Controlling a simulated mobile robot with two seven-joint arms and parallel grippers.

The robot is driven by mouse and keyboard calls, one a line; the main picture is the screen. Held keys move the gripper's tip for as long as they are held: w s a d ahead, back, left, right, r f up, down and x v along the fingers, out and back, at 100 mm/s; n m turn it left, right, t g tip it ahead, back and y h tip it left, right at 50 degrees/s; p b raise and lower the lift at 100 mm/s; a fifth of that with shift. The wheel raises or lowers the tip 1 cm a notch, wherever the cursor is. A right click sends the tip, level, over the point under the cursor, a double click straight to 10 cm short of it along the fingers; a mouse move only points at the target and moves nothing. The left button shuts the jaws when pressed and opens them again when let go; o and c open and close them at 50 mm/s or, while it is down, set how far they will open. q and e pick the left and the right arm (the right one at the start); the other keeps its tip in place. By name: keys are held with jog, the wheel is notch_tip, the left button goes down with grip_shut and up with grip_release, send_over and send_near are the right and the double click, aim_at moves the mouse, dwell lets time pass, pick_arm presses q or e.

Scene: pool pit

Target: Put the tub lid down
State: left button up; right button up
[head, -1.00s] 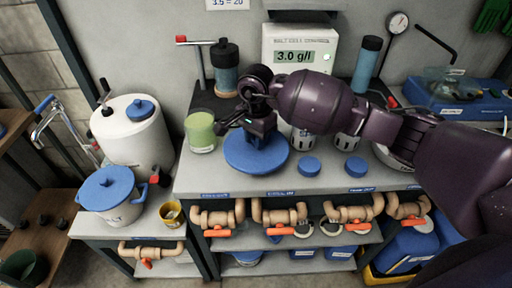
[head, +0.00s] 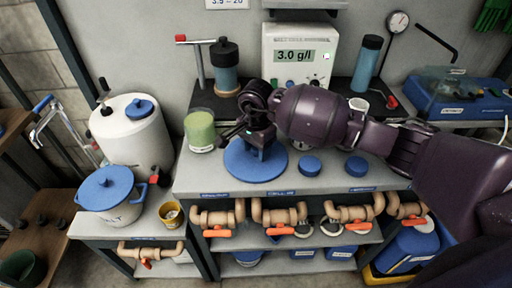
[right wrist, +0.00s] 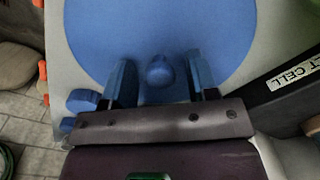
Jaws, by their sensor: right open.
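The tub lid (head: 240,168), a wide flat blue disc, appears to lie flat on the grey bench top near its front edge. My right gripper (head: 262,150) is over the lid, pointing down. In the right wrist view my right gripper (right wrist: 160,78) is open, one finger on each side of the knob with gaps between. A white tub (head: 118,212) with its own blue lid stands on the lower left bench. My left gripper is out of view.
A green jar (head: 200,132) stands just left of the lid. Two small blue caps (head: 309,165) (head: 356,167) lie to its right. The meter (head: 300,58) stands behind. Pipes with orange valve handles (head: 280,231) run below the bench edge.

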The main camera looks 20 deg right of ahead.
notch_tip(320, 180, up, 12)
jog(key=shift+r, duration=0.15)
dwell(0.6)
